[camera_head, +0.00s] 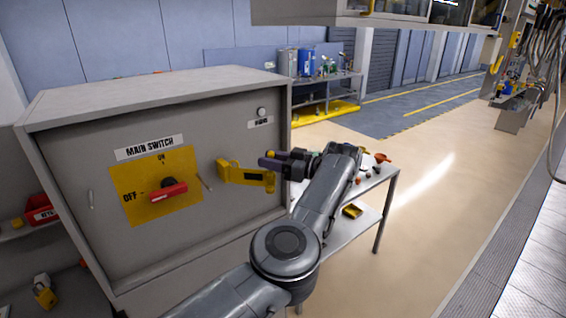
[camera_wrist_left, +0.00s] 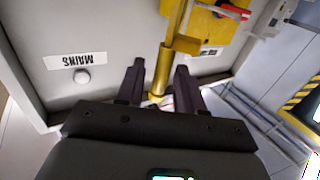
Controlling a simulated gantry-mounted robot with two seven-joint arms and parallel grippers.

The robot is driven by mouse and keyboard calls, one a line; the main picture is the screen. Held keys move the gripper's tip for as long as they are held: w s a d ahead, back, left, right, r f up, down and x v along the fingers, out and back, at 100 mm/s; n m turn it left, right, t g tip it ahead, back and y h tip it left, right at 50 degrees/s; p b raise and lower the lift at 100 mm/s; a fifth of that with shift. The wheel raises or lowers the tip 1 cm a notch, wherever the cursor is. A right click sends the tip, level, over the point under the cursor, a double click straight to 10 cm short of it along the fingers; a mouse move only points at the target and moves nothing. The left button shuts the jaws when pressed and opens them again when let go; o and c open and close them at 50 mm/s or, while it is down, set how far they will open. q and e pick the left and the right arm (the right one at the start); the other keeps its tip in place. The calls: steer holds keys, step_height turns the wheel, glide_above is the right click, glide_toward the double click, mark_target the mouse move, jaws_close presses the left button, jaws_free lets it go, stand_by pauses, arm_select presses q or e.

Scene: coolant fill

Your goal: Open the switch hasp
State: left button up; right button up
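The yellow switch hasp (camera_head: 248,174) sticks out from the front of the grey cabinet (camera_head: 225,240), right of the switch plate (camera_head: 130,190) with its red handle (camera_head: 168,192). The handle lies roughly level, toward OFF. My left gripper (camera_head: 266,160) is beside the hasp's outer end, its dark purple fingers pointing at the cabinet. In the left wrist view the fingers (camera_wrist_left: 160,70) are apart, with the yellow hasp bar (camera_wrist_left: 163,70) showing between them. I cannot tell whether either finger touches it. My right gripper is not in view.
A MAINS label and round lamp (camera_head: 262,112) are at the cabinet's upper right. A small table (camera_head: 385,190) with loose parts stands right of the cabinet, behind my left arm. The floor to the right is clear.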

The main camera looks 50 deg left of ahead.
arm_select(q)
steer(key=b+v, duration=0.1)
steer(key=v, duration=0.9)
steer(key=shift+b, duration=0.3)
steer(key=shift+w+d, duration=0.1)
